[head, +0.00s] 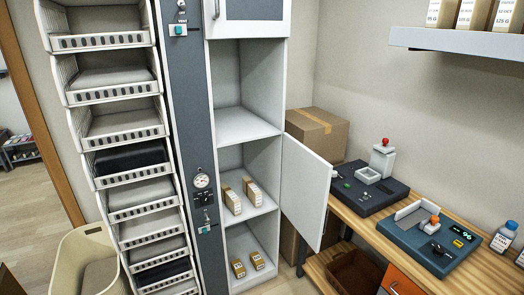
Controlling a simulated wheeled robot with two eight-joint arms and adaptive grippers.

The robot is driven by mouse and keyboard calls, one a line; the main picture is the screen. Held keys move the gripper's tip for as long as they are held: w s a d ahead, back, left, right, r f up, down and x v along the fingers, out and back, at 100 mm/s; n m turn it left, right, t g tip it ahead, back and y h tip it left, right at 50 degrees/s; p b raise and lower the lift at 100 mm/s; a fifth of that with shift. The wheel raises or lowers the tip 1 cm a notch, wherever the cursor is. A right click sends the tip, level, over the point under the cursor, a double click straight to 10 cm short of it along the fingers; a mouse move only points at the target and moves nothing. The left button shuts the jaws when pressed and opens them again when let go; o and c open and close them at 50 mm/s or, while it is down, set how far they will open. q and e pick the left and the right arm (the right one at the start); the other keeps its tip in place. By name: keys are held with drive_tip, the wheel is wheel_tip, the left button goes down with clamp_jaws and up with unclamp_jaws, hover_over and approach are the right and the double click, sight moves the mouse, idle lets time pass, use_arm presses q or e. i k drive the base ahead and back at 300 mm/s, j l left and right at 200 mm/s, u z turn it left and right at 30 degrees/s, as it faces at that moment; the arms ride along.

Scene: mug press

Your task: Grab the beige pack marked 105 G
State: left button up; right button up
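Three beige packs with white labels stand side by side on a wall shelf (455,42) at the top right, cut off by the picture's top edge. The left pack (443,12) seems to read 95 G. The label of the middle pack (474,14) and that of the right pack (508,16) are too small to read surely, so I cannot tell which is 105 G. More brown-beige packs stand in the open cabinet: a pair (232,201) on a middle shelf and a pair (238,268) on the bottom one. Neither gripper is in view.
The cabinet door (305,190) hangs open to the right. A wooden bench (455,272) at right holds two dark devices (370,188) (432,240) and bottles (503,237). A cardboard box (318,132) stands behind the door. A tray rack (125,125) and beige bin (88,262) are at left.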

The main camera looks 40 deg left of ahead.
sight(252, 192)
drive_tip(key=u, duration=1.65)
drive_tip(key=i+l, duration=0.2)
drive_tip(key=i, duration=0.25)
drive_tip(key=i+l, duration=0.25)
drive_tip(key=i, duration=0.2)
drive_tip(key=i+l+u, duration=0.1)
drive_tip(key=i, duration=0.35)
drive_tip(key=l, duration=0.1)
